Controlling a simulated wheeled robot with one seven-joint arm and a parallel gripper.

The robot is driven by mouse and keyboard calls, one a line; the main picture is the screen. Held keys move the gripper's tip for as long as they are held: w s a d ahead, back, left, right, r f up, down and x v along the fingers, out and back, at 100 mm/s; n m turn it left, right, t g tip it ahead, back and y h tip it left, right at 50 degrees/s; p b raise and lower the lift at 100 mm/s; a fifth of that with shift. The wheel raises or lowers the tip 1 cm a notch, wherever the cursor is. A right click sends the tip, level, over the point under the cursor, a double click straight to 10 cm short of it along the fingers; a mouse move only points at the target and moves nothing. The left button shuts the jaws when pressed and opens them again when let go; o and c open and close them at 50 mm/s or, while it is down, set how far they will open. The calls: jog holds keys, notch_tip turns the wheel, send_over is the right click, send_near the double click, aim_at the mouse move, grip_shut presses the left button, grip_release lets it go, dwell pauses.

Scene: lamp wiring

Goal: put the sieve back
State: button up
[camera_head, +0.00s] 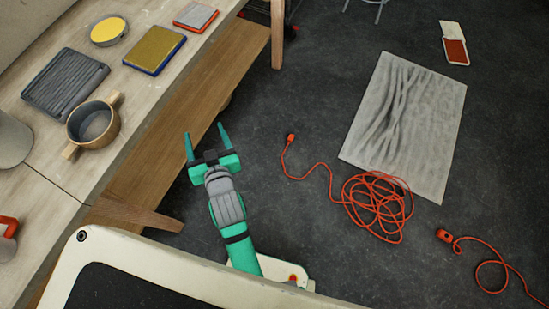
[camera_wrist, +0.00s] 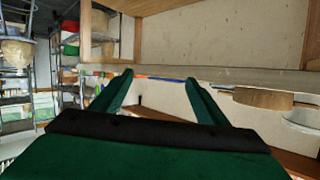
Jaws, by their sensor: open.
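I cannot pick out a sieve for certain. A round pot (camera_head: 112,122) with two wooden handles and a grey inside stands on the worktop (camera_head: 40,170) at the left. A shallow round yellow-topped item with a grey rim (camera_head: 108,31) lies farther back on the same top. My gripper (camera_head: 204,131) is open, with nothing between its fingers. It is beside the worktop's front edge, to the right of the pot and apart from it. In the wrist view my open fingers (camera_wrist: 159,80) point toward the worktop edge, which crosses the view.
A ribbed grey item (camera_head: 65,84), a yellow-and-blue block (camera_head: 155,50) and a grey-and-red pad (camera_head: 196,16) lie on the worktop. On the floor are a tangled orange cable (camera_head: 378,207) and a grey mat (camera_head: 405,125). Stocked shelves (camera_wrist: 75,55) show in the wrist view.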

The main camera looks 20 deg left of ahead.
jog(key=s+d+f+m+t+h, duration=0.1)
jog(key=d+f, duration=0.1)
jog(key=d, duration=0.4)
jog(key=s+d+f+m+t+h, duration=0.1)
jog(key=s+d+m+h, duration=0.1)
jog(key=d, duration=0.4)
jog(key=s+d+r+m+t+h, duration=0.2)
jog(key=s+d+h, duration=0.4)
jog(key=s+d, duration=0.8)
jog(key=d+m, duration=0.1)
jog(key=d, duration=0.2)
jog(key=shift+d+m, duration=0.15)
jog(key=shift+m, duration=0.25)
